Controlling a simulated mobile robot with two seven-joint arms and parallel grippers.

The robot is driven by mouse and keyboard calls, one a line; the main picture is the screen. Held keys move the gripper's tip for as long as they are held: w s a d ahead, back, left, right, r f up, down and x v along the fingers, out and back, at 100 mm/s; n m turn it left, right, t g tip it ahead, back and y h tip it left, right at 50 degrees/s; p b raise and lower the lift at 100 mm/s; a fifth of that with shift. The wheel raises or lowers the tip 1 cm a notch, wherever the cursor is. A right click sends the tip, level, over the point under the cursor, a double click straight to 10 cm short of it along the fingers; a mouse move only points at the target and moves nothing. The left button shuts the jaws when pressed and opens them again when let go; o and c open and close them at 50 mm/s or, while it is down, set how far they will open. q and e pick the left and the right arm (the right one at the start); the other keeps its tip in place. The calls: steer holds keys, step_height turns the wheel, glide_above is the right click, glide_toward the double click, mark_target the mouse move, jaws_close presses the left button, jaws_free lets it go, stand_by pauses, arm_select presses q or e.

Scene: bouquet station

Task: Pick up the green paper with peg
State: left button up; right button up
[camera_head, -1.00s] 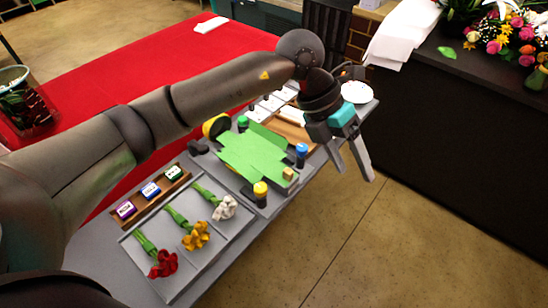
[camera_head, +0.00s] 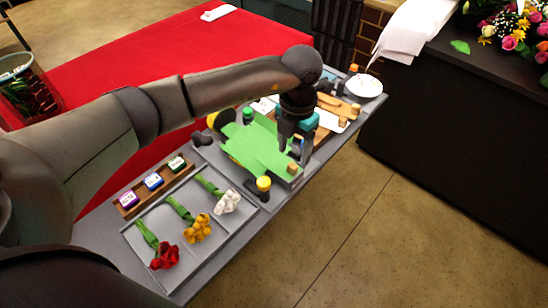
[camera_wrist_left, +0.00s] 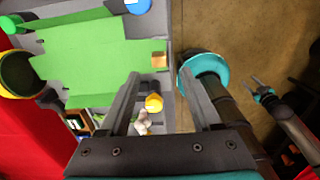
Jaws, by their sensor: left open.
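The green paper (camera_head: 250,145) lies flat on the grey table, and it fills the upper left of the left wrist view (camera_wrist_left: 90,55). The peg is a small wooden block (camera_head: 292,168) at the paper's right edge; it also shows in the left wrist view (camera_wrist_left: 159,60). My left gripper (camera_head: 294,157) is open and points down just behind the peg, hiding part of the paper's edge. In the left wrist view its empty fingers (camera_wrist_left: 160,80) stand on either side of the peg's line. My right gripper (camera_wrist_left: 255,83) is small at the right, its fingers apart.
A yellow-topped post (camera_head: 263,184) stands close in front of the paper, and a green-topped one (camera_head: 248,115) behind it. A flower tray (camera_head: 172,282) and a rack of labelled spools (camera_head: 153,182) lie nearer. A white plate (camera_head: 365,86) sits at the far end.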

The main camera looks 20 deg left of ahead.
mark_target(293, 165)
arm_select(q)
steer(key=shift+w+f, duration=0.15)
steer(key=shift+f, duration=2.65)
steer(key=shift+c, duration=0.2)
jaws_close()
